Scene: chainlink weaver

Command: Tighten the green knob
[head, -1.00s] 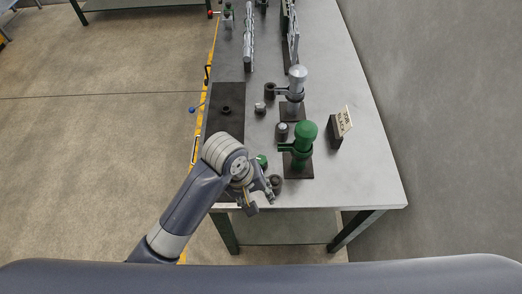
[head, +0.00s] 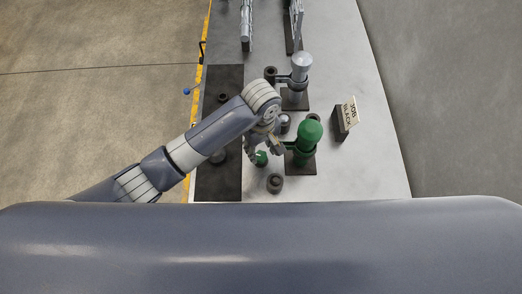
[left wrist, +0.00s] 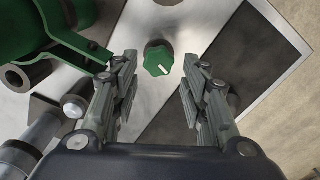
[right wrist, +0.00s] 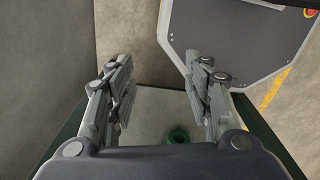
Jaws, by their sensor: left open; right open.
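The green knob (head: 261,158) sits on the table top beside the green cylinder stand, just below my left gripper in the head view. In the left wrist view the green knob (left wrist: 158,60) has a lobed rim and a white pointer mark, and lies ahead between the fingertips. My left gripper (head: 266,148) is open and apart from the knob; it also shows in the left wrist view (left wrist: 158,80). My right gripper (right wrist: 160,80) is open and empty in the right wrist view, and does not show in the head view.
A green cylinder stand (head: 306,140) is close right of my left gripper. A grey cylinder stand (head: 298,75) is behind it. A sign reading BLACK (head: 346,116) stands further right. A dark mat (head: 215,180) lies along the left edge. A dark round cup (head: 275,183) is near the knob.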

